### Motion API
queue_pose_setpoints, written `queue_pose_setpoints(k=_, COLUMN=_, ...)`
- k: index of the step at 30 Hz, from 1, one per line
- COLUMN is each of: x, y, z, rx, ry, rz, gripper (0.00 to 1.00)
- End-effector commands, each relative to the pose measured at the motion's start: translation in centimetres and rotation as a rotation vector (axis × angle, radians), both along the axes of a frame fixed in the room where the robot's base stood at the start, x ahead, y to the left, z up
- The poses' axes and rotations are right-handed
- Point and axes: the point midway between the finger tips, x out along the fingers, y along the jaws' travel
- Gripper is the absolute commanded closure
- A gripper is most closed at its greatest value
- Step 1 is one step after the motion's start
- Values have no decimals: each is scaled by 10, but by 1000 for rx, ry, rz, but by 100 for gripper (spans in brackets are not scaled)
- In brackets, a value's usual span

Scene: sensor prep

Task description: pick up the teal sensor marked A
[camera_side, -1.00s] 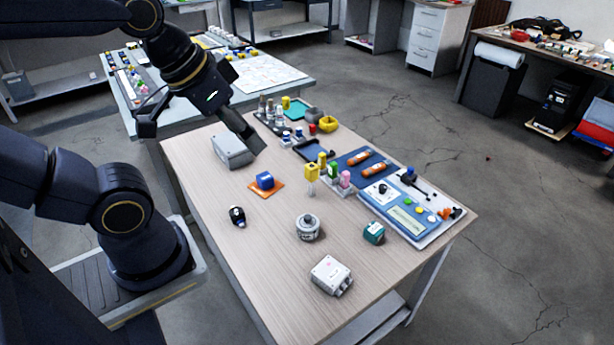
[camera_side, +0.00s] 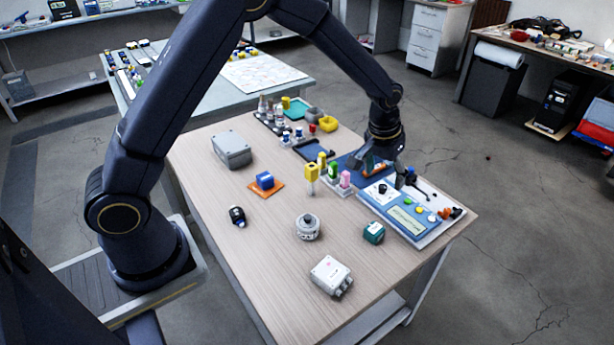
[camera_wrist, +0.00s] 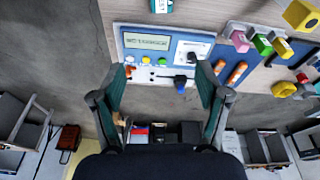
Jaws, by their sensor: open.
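The teal sensor (camera_side: 373,232) is a small block on the near right part of the wooden table, left of the control panel, in the side view. In the wrist view the teal sensor (camera_wrist: 161,5) is cut by the top edge; I cannot read a letter on it. My gripper (camera_side: 384,174) is above the back of the panel, behind and apart from the sensor. In the wrist view my gripper (camera_wrist: 163,82) has its fingers spread wide, with nothing held between them.
The control panel (camera_side: 407,219) lies below my gripper. Colored blocks (camera_side: 333,173) stand left of it. A grey round part (camera_side: 307,227) and a white box (camera_side: 331,275) lie left of and in front of the sensor. Bare table surrounds the sensor.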

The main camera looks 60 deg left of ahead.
Motion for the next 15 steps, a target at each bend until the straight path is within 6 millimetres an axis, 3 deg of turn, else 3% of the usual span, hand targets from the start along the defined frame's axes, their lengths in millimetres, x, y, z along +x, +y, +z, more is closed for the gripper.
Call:
queue_pose_setpoints(k=1, x=-4, y=-2, z=-19, rx=5, ry=35, rz=-6, gripper=25)
queue_pose_setpoints(k=3, x=-10, y=-4, z=-35, rx=9, ry=67, rz=-10, gripper=25)
queue_pose_setpoints(k=8, x=-12, y=-5, z=-60, rx=12, ry=87, rz=-16, gripper=25)
queue_pose_setpoints(k=15, x=-4, y=-3, z=-116, rx=13, ry=87, rz=-16, gripper=25)
